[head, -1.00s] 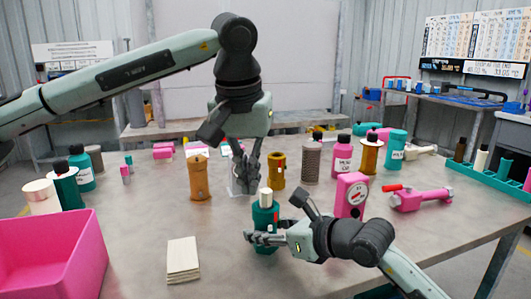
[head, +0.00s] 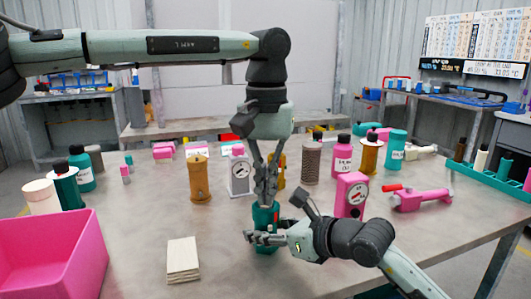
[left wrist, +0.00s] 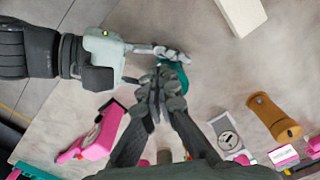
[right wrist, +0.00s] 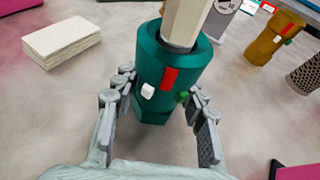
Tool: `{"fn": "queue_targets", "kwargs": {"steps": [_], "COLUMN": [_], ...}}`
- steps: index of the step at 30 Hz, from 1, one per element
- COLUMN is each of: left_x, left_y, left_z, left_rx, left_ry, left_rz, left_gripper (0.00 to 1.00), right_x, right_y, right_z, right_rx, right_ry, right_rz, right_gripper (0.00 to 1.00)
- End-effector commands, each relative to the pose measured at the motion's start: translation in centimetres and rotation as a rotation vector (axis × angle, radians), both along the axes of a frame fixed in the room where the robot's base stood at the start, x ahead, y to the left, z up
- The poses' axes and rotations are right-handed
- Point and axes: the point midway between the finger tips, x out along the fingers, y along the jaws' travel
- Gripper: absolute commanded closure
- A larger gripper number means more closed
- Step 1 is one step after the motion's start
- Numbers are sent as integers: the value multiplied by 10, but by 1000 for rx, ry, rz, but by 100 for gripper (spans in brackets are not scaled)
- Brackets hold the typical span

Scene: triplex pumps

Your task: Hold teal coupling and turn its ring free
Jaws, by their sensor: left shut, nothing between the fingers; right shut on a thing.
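The teal coupling (head: 262,240) stands upright on the table. In the right wrist view the coupling (right wrist: 172,72) has a red patch, a small white knob and a green knob, with a cream hexagonal piece (right wrist: 186,20) rising from its top. My right gripper (head: 262,239) is shut on the coupling's body, with fingers on both sides. My left gripper (head: 266,198) points down at the coupling's top, fingers closed together with nothing between them. In the left wrist view its fingers (left wrist: 160,78) cover part of the coupling (left wrist: 180,76). The cream piece is hidden in the head view.
A wooden block (head: 183,260) and pink bin (head: 55,262) are at the left. A pink gauge block (head: 350,195) stands close right; a grey gauge block (head: 239,173) and brown cylinder (head: 199,180) stand behind. The front table middle is clear.

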Motion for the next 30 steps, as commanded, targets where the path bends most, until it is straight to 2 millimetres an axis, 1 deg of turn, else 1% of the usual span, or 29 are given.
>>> {"fn": "queue_targets", "kwargs": {"steps": [4, 10, 15, 30], "left_x": [-1, 0, 0, 1], "left_y": [0, 0, 0, 0], "left_z": [-20, -36, -40, -40], "left_rx": [-1, -2, -1, -1], "left_ry": [3, 1, 0, 0], "left_rz": [-1, 0, -1, 0], "left_gripper": [100, 100, 100, 100], "right_x": [0, 0, 0, 0], "right_y": [0, 0, 0, -1], "right_z": [-1, -1, -1, -1], "right_rx": [-2, -2, -2, -1], "right_ry": [1, 1, 1, 0], "right_rz": [-1, -1, -1, -1], "right_gripper": [100, 100, 100, 100]}}
